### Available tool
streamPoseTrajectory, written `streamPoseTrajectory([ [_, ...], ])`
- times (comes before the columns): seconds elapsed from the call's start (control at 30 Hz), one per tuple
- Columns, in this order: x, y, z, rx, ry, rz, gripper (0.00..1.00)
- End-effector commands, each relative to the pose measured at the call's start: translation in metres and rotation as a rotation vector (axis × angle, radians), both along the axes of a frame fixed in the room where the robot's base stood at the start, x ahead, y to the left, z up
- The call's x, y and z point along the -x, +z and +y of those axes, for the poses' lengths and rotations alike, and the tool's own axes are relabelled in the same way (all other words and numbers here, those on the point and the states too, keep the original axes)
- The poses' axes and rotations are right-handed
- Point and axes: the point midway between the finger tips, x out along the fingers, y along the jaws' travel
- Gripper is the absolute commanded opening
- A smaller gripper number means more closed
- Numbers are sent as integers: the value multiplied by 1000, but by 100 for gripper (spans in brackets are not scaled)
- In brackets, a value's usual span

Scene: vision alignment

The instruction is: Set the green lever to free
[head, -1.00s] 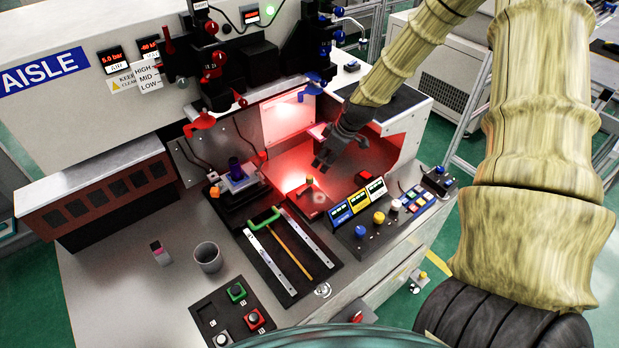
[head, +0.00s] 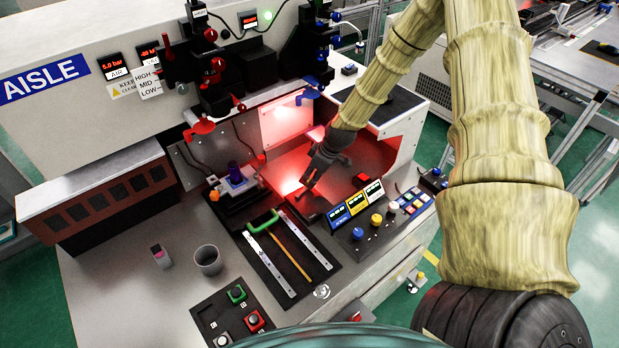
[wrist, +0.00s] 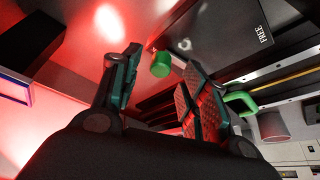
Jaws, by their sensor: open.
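The green lever shows in the wrist view as a short green knob (wrist: 161,65) beside a dark plate marked FREE (wrist: 250,38). The FREE mark lies to the right of the knob. My gripper (head: 306,189) is open and low over the red-lit bay. In the wrist view its two fingers stand on either side of the knob in the picture, with gaps showing. I cannot tell how deep the knob sits between them. In the head view my gripper hides the knob.
A green U-shaped handle (head: 262,220) lies on a black tool mat with steel rulers (head: 270,264), left of the bay. It also shows in the wrist view (wrist: 240,103). Coloured display panels (head: 356,204) and knobs stand close on the right. A blue valve handle (head: 309,94) hangs above.

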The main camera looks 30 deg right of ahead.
Motion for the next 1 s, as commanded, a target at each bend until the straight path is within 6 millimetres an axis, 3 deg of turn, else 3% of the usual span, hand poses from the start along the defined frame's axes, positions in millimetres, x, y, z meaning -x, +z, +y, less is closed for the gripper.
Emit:
streamPoseTrajectory([
  [0.3, -7, -19, 4, 0, 0, 0, 44],
  [0.73, -8, -23, 5, 0, 0, 0, 44],
  [1.0, -8, -23, 5, 0, 0, 0, 0],
])
